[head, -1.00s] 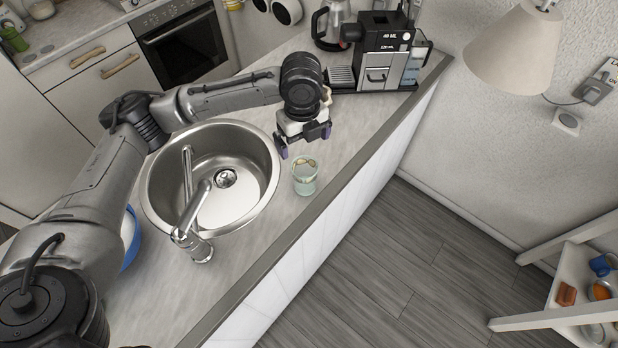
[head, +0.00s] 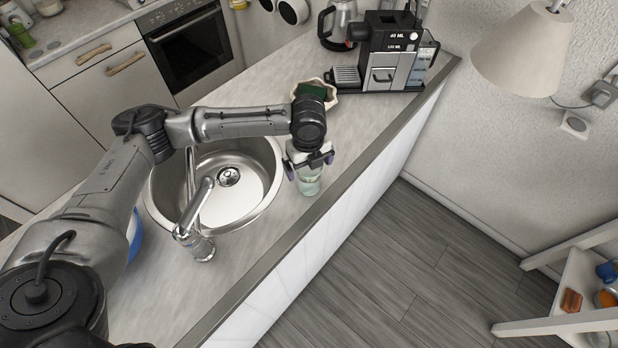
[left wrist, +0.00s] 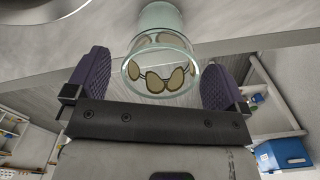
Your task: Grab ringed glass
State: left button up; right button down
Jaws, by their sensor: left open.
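The ringed glass (head: 309,182) is a pale green, see-through tumbler on the counter, right of the sink, near the counter's edge. In the left wrist view the glass (left wrist: 160,62) shows a band of dark-outlined, yellowish oval shapes near its rim. My left gripper (head: 310,170) is above and around the glass in the head view, hiding its upper part. In the left wrist view its two purple-padded fingers (left wrist: 155,82) are open, one on each side of the glass, with a gap on both sides. My right gripper is not in view.
A steel sink (head: 262,200) with a tall tap (head: 201,240) lies left of the glass. A scalloped bowl with a green sponge (head: 311,91) and a coffee machine (head: 386,60) stand farther back. The counter's edge runs close on the right.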

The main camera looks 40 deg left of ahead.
aim_at(309, 172)
pick_arm(q)
jog(key=shift+d+f, duration=0.1)
jog(key=shift+f, duration=1.7)
jog(key=c, duration=1)
jog(key=shift+c, duration=0.5)
jog(key=shift+r, duration=0.15)
